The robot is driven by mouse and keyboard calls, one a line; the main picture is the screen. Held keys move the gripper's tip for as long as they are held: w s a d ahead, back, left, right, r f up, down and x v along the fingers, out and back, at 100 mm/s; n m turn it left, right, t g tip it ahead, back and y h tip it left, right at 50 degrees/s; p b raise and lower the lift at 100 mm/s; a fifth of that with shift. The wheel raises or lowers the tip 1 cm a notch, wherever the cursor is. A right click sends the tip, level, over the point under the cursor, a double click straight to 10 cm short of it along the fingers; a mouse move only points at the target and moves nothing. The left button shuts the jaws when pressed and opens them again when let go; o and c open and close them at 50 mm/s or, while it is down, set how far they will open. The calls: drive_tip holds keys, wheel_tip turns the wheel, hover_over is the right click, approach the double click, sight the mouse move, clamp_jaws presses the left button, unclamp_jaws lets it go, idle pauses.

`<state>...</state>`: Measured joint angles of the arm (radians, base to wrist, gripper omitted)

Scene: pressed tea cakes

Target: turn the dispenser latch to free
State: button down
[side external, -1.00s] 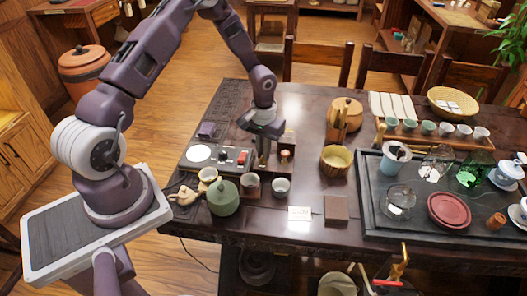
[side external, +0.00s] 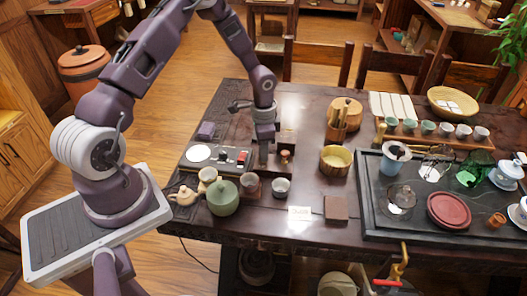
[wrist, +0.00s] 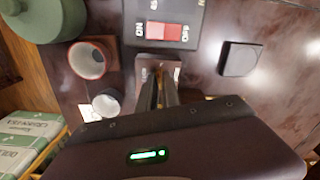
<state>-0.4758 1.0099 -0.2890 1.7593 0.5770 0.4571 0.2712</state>
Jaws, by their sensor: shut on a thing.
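My gripper (side external: 263,160) points straight down just right of the control panel in the side view. In the wrist view its two dark fingers (wrist: 160,92) are close together, shut on the dispenser latch. The latch is mostly hidden by the fingers, so its angle cannot be told. A small pale reddish plate (wrist: 172,68) shows under the fingertips. A small wooden stand (side external: 287,140) with a round knob (side external: 285,157) is just right of the gripper in the side view.
The control panel (side external: 219,157) has a red switch (wrist: 164,31). A wooden bowl (side external: 335,160) is to the right. A dark square block (wrist: 240,58) lies near the panel.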

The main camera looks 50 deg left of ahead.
drive_tip(key=shift+m, duration=1.7)
drive_tip(key=c, duration=1.5)
unclamp_jaws()
drive_tip(key=shift+c, duration=0.2)
wheel_tip(320, 180, up, 7)
drive_tip(key=shift+r, duration=0.1)
